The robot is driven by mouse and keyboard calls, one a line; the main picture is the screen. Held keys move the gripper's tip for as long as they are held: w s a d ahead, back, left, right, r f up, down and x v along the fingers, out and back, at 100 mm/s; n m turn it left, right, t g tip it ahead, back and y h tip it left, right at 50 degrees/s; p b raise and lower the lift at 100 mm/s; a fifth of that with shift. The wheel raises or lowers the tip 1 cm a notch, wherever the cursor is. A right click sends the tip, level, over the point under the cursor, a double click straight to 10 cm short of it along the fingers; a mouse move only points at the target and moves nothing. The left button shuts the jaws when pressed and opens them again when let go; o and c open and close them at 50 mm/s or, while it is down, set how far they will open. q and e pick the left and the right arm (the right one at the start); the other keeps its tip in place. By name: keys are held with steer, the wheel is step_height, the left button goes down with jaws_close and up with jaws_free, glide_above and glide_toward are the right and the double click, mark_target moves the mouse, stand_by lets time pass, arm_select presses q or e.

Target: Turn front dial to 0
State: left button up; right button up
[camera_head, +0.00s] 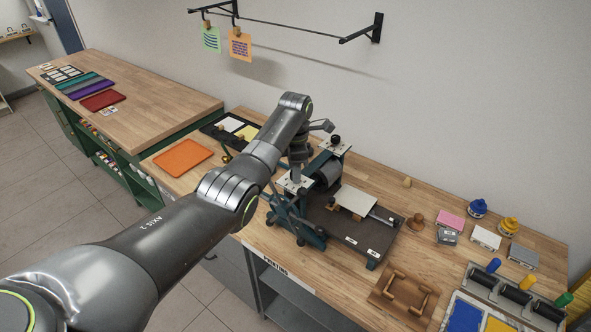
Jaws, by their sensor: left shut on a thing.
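The small press (322,184) stands on the wooden bench, with a roller between two white-topped side posts. The back dial (336,140) is a black knob on the far white plate (334,149). My left gripper (296,176) points down over the near white plate (293,185) and is shut on the front dial there. The gripper and wrist mostly hide that dial, and its pointer and marks are too small to read. My right gripper is out of view.
The press bed (345,232) carries a pale plate (356,199). A wooden tray (404,297), ink pots (478,207), stamps and rollers lie to the right. An orange tray (183,157) lies left of my arm. Cards hang from a wall rail.

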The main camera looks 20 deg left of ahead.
arm_select(q)
steer(key=o, duration=1)
